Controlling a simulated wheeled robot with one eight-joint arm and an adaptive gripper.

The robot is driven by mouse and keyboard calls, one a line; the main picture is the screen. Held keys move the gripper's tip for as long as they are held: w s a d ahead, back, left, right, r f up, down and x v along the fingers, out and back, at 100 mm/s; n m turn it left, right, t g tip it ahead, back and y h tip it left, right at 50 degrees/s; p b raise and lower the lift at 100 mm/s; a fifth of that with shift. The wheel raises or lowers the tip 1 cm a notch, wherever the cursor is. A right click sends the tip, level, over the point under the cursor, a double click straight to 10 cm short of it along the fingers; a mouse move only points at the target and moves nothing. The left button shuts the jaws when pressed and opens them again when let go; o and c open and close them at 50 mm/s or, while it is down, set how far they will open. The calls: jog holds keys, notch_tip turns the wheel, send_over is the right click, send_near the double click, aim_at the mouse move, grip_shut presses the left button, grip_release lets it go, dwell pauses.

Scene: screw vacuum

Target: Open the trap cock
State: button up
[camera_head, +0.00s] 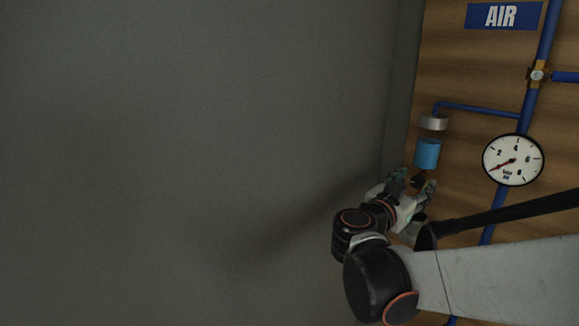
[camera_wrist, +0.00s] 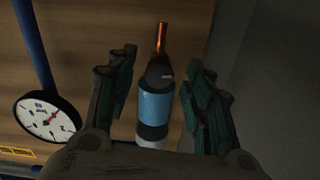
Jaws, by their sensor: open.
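The trap is a light blue cylinder (camera_head: 427,153) with a grey metal cap (camera_head: 433,123), mounted on the wooden board. In the wrist view the cylinder (camera_wrist: 156,108) appears upside down. A dark cock (camera_wrist: 159,76) sits at its lower end, with a copper-coloured tube (camera_wrist: 161,38) beyond it. In the head view the cock (camera_head: 418,181) is dark and partly hidden by my fingers. My gripper (camera_head: 413,182) is open just below the cylinder. In the wrist view its fingers (camera_wrist: 160,83) stand either side of the cock and cylinder, with gaps showing. The cock's handle position is unclear.
A round white gauge (camera_head: 513,159) with a red needle is right of the trap. Blue pipes (camera_head: 548,36) and a brass fitting (camera_head: 538,75) run on the board (camera_head: 455,70) below a blue AIR sign (camera_head: 504,16). A grey wall (camera_head: 200,130) fills the left.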

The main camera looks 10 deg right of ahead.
jog(key=shift+w+d, duration=0.4)
jog(key=shift+d, duration=0.05)
jog(key=c, duration=1)
jog(key=shift+s+a+r+n+b, duration=0.15)
jog(key=shift+n+b, duration=0.1)
jog(key=shift+n, duration=0.55)
jog(key=shift+s+f+n+b, duration=0.1)
jog(key=shift+n+b, duration=0.15)
jog(key=shift+n, duration=0.55)
jog(key=shift+c, duration=0.2)
jog(key=o, duration=0.8)
jog(key=shift+o, duration=1.2)
jog(key=shift+w, duration=0.25)
